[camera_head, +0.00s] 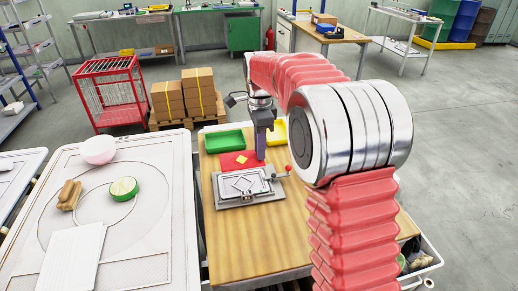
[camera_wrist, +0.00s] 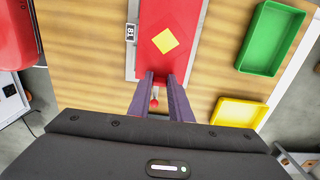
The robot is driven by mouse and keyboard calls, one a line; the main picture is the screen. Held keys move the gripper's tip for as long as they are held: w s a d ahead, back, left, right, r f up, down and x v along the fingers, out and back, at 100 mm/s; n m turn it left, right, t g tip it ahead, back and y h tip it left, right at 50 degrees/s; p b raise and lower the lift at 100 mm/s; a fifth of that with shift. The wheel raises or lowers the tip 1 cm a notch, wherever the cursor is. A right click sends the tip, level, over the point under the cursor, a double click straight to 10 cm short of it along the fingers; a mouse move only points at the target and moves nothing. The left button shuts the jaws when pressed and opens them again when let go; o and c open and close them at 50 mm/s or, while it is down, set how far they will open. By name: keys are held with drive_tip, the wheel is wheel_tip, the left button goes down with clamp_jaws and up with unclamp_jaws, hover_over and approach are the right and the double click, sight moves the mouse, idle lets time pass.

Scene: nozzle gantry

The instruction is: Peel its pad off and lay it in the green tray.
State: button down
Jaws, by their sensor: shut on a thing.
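A red pad with a yellow diamond (camera_head: 239,160) shows at the far side of a grey metal fixture (camera_head: 250,199) on the wooden table. In the wrist view, the red pad (camera_wrist: 183,22) lies ahead of my fingers, with a grey strip along its left side. My gripper (camera_head: 261,157) points down at the pad's right end. In the wrist view, my gripper (camera_wrist: 161,76) is shut on the pad's near edge. The green tray (camera_head: 224,141) is empty, behind the pad; it also shows in the wrist view (camera_wrist: 270,38). Whether the pad is partly lifted, I cannot tell.
An empty yellow tray (camera_head: 276,135) stands right of the green one. A red-knobbed lever (camera_head: 288,168) sticks out at the fixture's right. The table's front (camera_head: 250,250) is clear. A white bench (camera_head: 120,225) with several items stands at the left.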

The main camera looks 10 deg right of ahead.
drive_tip(key=shift+r, duration=0.15)
drive_tip(key=shift+r, duration=2.35)
